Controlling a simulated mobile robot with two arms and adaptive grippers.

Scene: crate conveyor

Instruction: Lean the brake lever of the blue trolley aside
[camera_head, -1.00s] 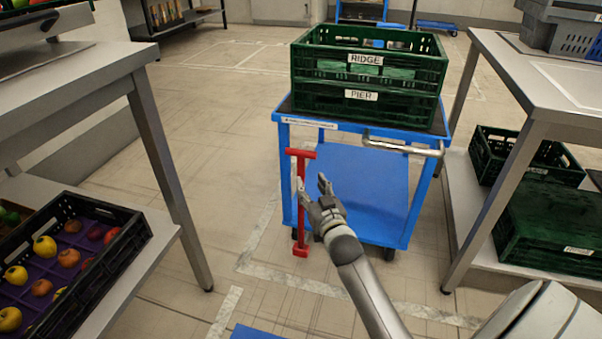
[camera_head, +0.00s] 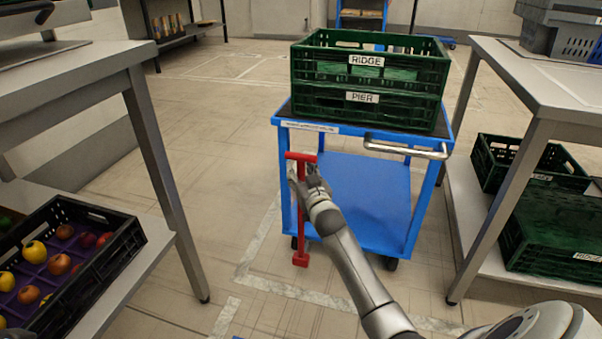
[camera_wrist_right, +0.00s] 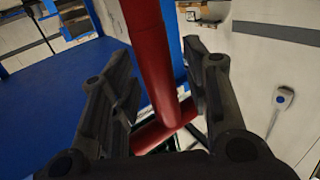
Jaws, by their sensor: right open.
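The blue trolley (camera_head: 405,148) stands ahead with a silver push handle on its near side. Its red brake lever (camera_head: 301,226) is at the trolley's left front, upright, with a T-shaped bar on top. My right gripper (camera_head: 303,175) is at the lever just below the top bar. In the right wrist view the open gripper (camera_wrist_right: 160,90) has a finger on each side of the red lever (camera_wrist_right: 150,50). I cannot tell whether either finger touches it. My left gripper is not in view.
Green crates labelled RIDGE (camera_head: 400,67) and PIER (camera_head: 330,100) are stacked on the trolley. A steel table (camera_head: 560,85) stands right, with green crates on its shelf. Another table (camera_head: 70,85) stands left, with a black fruit crate (camera_head: 125,240) below. Floor between is clear.

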